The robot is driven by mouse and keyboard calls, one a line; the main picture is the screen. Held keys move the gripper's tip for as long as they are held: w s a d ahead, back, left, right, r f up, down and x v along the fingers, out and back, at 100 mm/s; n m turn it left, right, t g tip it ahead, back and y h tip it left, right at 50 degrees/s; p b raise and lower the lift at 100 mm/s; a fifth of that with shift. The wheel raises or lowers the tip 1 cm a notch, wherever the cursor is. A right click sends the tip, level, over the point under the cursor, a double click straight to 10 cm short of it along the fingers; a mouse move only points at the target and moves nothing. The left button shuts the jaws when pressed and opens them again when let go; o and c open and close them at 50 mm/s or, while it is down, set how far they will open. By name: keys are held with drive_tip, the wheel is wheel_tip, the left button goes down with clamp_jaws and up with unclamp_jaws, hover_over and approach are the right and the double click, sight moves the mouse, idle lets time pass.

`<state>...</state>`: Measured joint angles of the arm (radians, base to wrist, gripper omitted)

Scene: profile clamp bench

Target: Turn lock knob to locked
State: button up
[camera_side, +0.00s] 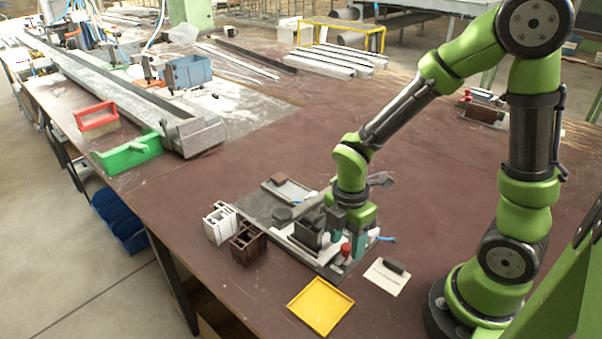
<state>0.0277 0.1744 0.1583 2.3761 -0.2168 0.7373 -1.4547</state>
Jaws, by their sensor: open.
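The clamp fixture (262,205) is a dark plate with grey and white parts, lying on the brown bench. A small red knob (346,250) stands near its front right end; I take it to be the lock knob. My gripper (347,246) points down over this end, its teal fingers apart. The red knob shows between or just in front of the fingertips; I cannot tell whether they touch it. A dark block (308,232) sits on the fixture left of my gripper. The knob's lock marking is too small to read.
A yellow tray (321,306) lies in front. A white card (386,277) with a dark item lies to the right. The bench behind the fixture is mostly clear.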

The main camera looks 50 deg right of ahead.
drive_tip(key=shift+f, duration=0.1)
clamp_jaws()
idle(0.3)
drive_tip(key=shift+m, duration=0.3)
drive_tip(key=m, duration=0.3)
drive_tip(key=shift+m, duration=0.3)
drive_tip(key=m, duration=0.4)
drive_tip(key=shift+m, duration=0.3)
drive_tip(key=m, duration=0.4)
drive_tip(key=shift+m+y, duration=0.3)
drive_tip(key=shift+m+t, duration=0.3)
drive_tip(key=shift+m, duration=1.9)
